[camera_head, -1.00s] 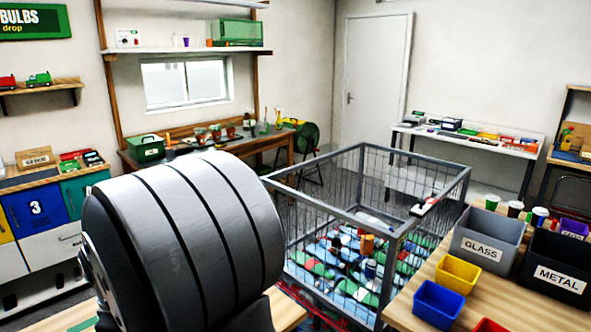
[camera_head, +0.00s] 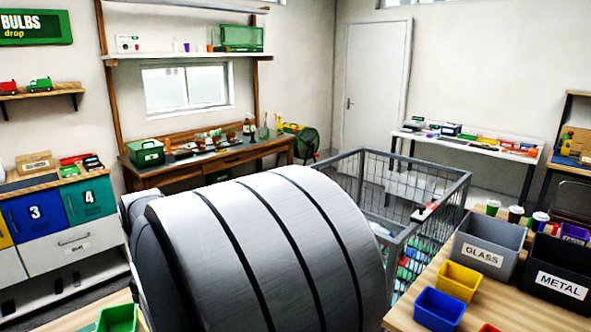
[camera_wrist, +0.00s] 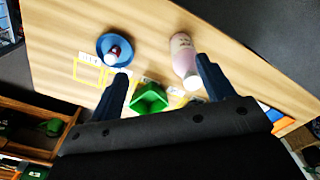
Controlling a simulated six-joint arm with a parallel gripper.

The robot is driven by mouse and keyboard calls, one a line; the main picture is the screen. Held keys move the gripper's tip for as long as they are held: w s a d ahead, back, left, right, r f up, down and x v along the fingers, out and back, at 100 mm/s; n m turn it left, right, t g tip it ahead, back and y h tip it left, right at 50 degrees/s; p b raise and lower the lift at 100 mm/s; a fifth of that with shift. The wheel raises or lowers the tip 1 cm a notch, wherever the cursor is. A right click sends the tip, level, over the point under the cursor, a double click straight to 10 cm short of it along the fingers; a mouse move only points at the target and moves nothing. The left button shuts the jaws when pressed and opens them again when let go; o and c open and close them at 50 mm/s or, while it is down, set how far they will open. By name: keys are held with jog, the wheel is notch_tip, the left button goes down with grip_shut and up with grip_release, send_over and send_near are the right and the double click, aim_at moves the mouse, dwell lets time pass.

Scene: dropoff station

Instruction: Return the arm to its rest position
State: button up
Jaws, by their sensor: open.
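My arm fills the lower middle of the head view as a large grey banded link, and my gripper itself does not show there. In the wrist view my gripper (camera_wrist: 160,88) has its two dark fingers spread wide apart with nothing held between them. Below the fingers is a wooden table top (camera_wrist: 85,30). A green bin (camera_wrist: 149,98) shows between the fingers. A pinkish bottle with a white cap (camera_wrist: 182,55) lies or stands close to the right finger; I cannot tell if they touch. A blue round dish (camera_wrist: 113,48) with a dark red and white item in it is near the left finger.
A wire cage (camera_head: 440,185) stands behind my arm, partly hidden by it. Grey GLASS (camera_head: 487,246) and black METAL (camera_head: 562,270) bins, a yellow bin (camera_head: 458,281) and a blue bin (camera_head: 438,309) stand on the right table. Cabinets (camera_head: 65,225) are at left.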

jog(key=a+m, duration=0.2)
jog(key=a, duration=0.9)
jog(key=s+a+f, duration=0.6)
jog(key=a+f, duration=0.3)
jog(key=a, duration=0.1)
jog(key=shift+s+a, duration=0.2)
jog(key=shift+a, duration=0.1)
jog(key=w+d+r, duration=0.3)
jog(key=d+r, duration=0.1)
jog(key=d, duration=0.4)
jog(key=w+d+r, duration=0.3)
jog(key=d+r, duration=0.2)
jog(key=d, duration=0.2)
jog(key=shift+w+d+n, duration=0.15)
jog(key=shift+d+n, duration=0.2)
jog(key=shift+n, duration=0.05)
jog(key=shift+a+f, duration=0.1)
